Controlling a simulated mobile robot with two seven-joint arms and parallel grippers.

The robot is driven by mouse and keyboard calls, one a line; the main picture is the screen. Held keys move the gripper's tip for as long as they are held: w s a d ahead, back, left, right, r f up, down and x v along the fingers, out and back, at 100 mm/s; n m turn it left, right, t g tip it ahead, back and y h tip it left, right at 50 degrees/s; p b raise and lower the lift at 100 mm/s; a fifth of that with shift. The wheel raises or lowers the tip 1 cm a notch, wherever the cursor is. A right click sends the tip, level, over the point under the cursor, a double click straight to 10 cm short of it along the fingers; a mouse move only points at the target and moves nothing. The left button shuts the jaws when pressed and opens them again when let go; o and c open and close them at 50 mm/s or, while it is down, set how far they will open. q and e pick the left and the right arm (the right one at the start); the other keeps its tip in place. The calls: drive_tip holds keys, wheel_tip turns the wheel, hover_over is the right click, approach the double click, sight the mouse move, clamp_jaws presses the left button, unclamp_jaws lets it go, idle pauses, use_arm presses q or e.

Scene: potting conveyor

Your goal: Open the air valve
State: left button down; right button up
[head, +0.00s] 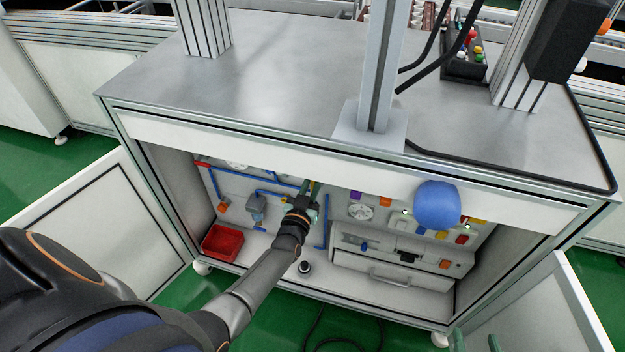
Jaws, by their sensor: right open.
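My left gripper (309,190) reaches into the open cabinet, up against the back panel between blue air pipes. Its green fingers point at the panel, and I cannot tell how far apart they are. I cannot make out the air valve clearly; the wrist and fingers cover that part of the panel. A grey air unit (257,208) hangs on the panel to the left of the gripper. Blue pipe (215,184) runs beside it. My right gripper (477,342) shows only as two green fingertips, apart and empty, at the bottom edge on the right.
The cabinet top (270,75) overhangs the opening. Open doors stand at left (75,225) and right (545,315). A red bin (222,243) sits on the cabinet floor. A drawer unit (390,278) fills the right side. A round blue object (437,205) shows before the front edge.

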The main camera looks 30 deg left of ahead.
idle(0.3)
use_arm(q)
drive_tip(key=c, duration=0.8)
unclamp_jaws()
drive_tip(key=shift+s, duration=0.1)
drive_tip(key=shift+s+d, duration=0.1)
drive_tip(key=shift+s, duration=0.1)
drive_tip(key=p+v, duration=0.2)
drive_tip(key=v, duration=0.3)
drive_tip(key=shift+r, duration=0.1)
drive_tip(key=p, duration=0.1)
approach(313, 182)
drive_tip(key=shift+v, duration=1)
use_arm(e)
drive_tip(key=s+f+g, duration=0.3)
drive_tip(key=s+f, duration=0.1)
drive_tip(key=f, duration=0.1)
drive_tip(key=shift+s+a+m+g, duration=0.3)
drive_tip(key=shift+s+a, duration=0.05)
drive_tip(key=shift+s, duration=0.05)
